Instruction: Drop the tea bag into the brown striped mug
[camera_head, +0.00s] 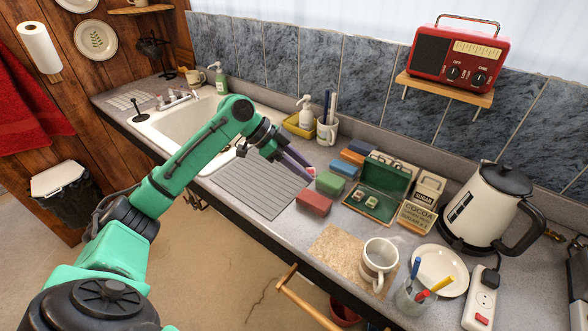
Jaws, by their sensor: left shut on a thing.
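My left gripper (298,166) reaches in from the left over the counter, above the ribbed drainer. It is shut on a small red and white thing at its fingertips, which looks like the tea bag (311,170). A pale mug (380,254) stands upright on a cork mat, to the lower right of my gripper and apart from it. An open green box (397,172) holding small packets stands behind the mat. My right gripper is not in view.
Coloured boxes, including a red one (314,203) and a green one (331,184), stand close below my gripper. A brush mug (327,132) stands behind.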

